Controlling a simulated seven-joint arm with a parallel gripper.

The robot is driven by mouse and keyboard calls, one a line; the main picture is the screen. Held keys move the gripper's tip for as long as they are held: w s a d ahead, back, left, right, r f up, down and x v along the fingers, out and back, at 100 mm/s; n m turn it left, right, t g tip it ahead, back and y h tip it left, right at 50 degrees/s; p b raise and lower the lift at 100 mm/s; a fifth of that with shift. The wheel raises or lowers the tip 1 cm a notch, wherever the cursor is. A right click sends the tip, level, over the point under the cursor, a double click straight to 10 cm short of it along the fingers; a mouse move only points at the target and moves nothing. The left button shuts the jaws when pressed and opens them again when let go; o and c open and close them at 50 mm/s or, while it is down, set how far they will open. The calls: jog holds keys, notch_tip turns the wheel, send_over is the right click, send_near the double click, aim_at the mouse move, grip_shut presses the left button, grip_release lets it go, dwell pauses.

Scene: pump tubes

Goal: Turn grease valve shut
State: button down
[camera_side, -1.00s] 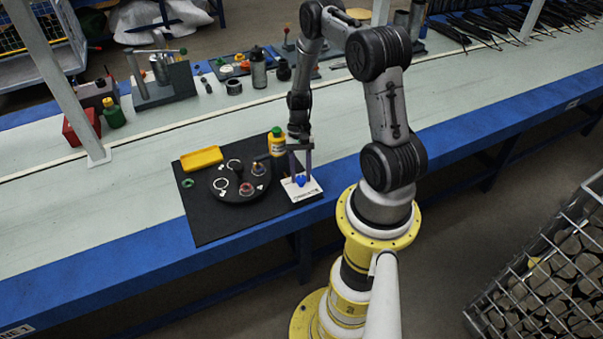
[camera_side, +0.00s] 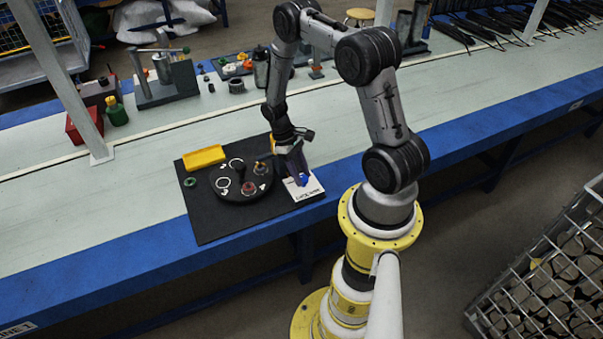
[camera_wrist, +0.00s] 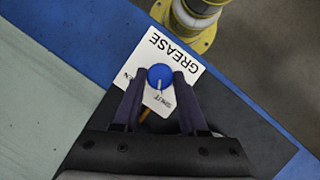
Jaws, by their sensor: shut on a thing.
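The grease valve is a round blue knob (camera_wrist: 160,76) with a pale pointer line, on a white plate (camera_wrist: 163,50) printed GREASE. In the wrist view the line points down the picture toward the word SHUT. The end of another word shows left of the knob, mostly hidden by a finger. My gripper (camera_wrist: 157,82) has one finger on each side of the knob and is shut on it. In the side view the knob (camera_side: 304,180) shows beside my tilted gripper (camera_side: 300,178), and the plate (camera_side: 307,191) lies at the black mat's right edge.
The black mat (camera_side: 211,220) also bears a dark round disc (camera_side: 242,198) with rings and small fittings, a yellow tray (camera_side: 204,157) and a green ring (camera_side: 190,182). Tools and bottles stand along the bench's back. The bench left of the mat is clear.

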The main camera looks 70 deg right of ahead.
jog(key=shift+r+n+h, duration=0.1)
jog(key=shift+n+h, duration=0.5)
jog(key=shift+n, duration=0.7)
jog(key=shift+c, duration=2.3)
grip_release()
jog(key=v, duration=1.3)
jog(key=shift+w+r, duration=0.2)
jog(key=shift+r, duration=0.1)
jog(key=shift+a, duration=0.2)
